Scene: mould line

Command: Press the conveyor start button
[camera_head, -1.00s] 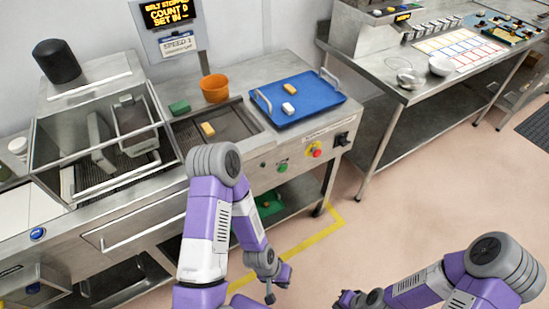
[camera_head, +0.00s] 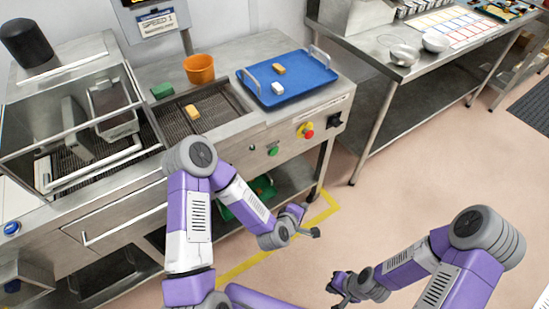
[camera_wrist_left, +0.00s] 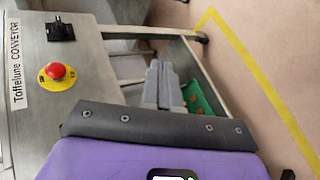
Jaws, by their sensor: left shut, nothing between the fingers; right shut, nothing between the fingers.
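The conveyor's front panel carries a green button (camera_head: 273,151), a red stop button on a yellow base (camera_head: 306,131) and a black switch (camera_head: 335,118). My left gripper (camera_head: 316,232) is shut and empty, low in front of the panel, apart from the buttons. In the left wrist view its closed fingers (camera_wrist_left: 163,84) point past the panel. The red button (camera_wrist_left: 56,71) and the black switch (camera_wrist_left: 61,30) show there at left; the green button does not show. My right gripper (camera_head: 334,284) is shut and empty over the floor, well away from the panel.
A blue tray (camera_head: 296,92) with two small blocks, an orange pot (camera_head: 199,68) and a green block (camera_head: 163,90) are on the conveyor table. Another yellow block (camera_head: 192,112) lies on the belt. A green bin (camera_head: 233,211) sits below. A steel table (camera_head: 420,70) stands at right; floor between is clear.

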